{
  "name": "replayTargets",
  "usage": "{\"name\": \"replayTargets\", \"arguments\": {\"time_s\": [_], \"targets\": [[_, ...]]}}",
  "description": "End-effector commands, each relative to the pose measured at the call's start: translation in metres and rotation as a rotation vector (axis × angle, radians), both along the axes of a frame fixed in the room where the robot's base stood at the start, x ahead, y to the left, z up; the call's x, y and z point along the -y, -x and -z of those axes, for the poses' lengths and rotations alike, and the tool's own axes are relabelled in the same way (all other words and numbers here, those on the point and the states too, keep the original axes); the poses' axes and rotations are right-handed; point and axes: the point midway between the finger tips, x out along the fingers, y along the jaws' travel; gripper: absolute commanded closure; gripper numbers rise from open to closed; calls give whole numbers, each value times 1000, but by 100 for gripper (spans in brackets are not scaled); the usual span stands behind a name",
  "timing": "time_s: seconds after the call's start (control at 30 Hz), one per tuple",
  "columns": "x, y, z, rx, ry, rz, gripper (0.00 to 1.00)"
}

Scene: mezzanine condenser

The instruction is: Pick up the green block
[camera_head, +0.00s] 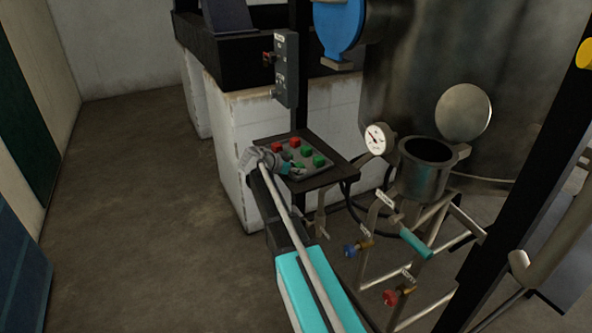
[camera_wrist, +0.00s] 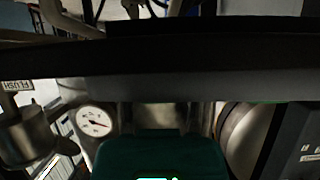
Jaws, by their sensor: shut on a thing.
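A grey tray (camera_head: 308,169) with small red and green blocks lies on a dark shelf. A green block (camera_head: 319,160) sits near its right edge, and another green block (camera_head: 306,151) is just behind it. My gripper (camera_head: 293,167) is low over the front left part of the tray. It is shut on a small green block (camera_head: 299,165), mostly hidden by the fingers. I cannot tell whether this block is clear of the tray. The wrist view does not show the fingertips clearly.
Two red blocks (camera_head: 277,147) lie at the back of the tray. A switch box (camera_head: 286,69) stands behind the dark shelf (camera_head: 343,173). To the right are a gauge (camera_head: 376,139), an open metal pot (camera_head: 427,168) and pipes with valve handles. The floor at left is clear.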

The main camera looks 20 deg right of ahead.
Motion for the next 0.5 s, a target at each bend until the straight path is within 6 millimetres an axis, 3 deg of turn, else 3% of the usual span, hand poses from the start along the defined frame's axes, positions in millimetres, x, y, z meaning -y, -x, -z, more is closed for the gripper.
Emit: {"name": "replayTargets", "arguments": {"time_s": [0.5], "targets": [[0,0,-19,0,0,0,97]]}}
